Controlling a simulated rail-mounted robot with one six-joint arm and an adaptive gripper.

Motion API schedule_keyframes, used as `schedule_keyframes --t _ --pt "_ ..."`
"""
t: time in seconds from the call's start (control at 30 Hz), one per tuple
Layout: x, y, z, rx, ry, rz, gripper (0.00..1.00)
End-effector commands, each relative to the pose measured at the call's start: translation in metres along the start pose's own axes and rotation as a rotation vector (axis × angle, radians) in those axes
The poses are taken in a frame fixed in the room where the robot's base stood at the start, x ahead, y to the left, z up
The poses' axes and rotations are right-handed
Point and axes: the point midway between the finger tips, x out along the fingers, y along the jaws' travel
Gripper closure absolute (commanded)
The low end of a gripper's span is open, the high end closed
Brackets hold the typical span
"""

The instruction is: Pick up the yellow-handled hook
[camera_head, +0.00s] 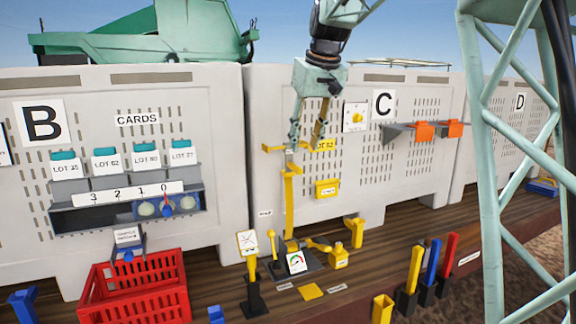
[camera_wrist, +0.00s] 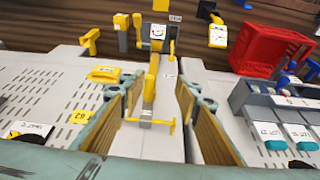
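My gripper (camera_head: 306,145) is open in front of the bin wall marked C. Its fingers are well apart in the wrist view (camera_wrist: 160,95), with nothing held. A tall yellow upright piece (camera_head: 290,190) with a crossbar near the top stands just below and left of the fingers. In the wrist view the yellow piece (camera_wrist: 152,80) shows in the gap between the fingers, apart from both. I cannot tell whether it is the yellow-handled hook. Another yellow-handled upright (camera_head: 415,262) stands in a dark holder at the right; its lower end is hidden.
A red crate (camera_head: 135,290) stands at the lower left. A gauge stand (camera_head: 297,263) and yellow fittings (camera_head: 340,257) crowd the wooden deck. Blue (camera_head: 432,258) and red (camera_head: 447,258) uprights stand at the right. A pale green lattice frame (camera_head: 490,190) fills the right foreground.

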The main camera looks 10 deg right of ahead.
Motion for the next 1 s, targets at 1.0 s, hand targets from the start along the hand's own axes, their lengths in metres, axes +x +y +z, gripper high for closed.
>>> schedule_keyframes --t 1.0 --pt "0.033 0.02 -0.07 -0.031 0.008 -0.01 0.7"
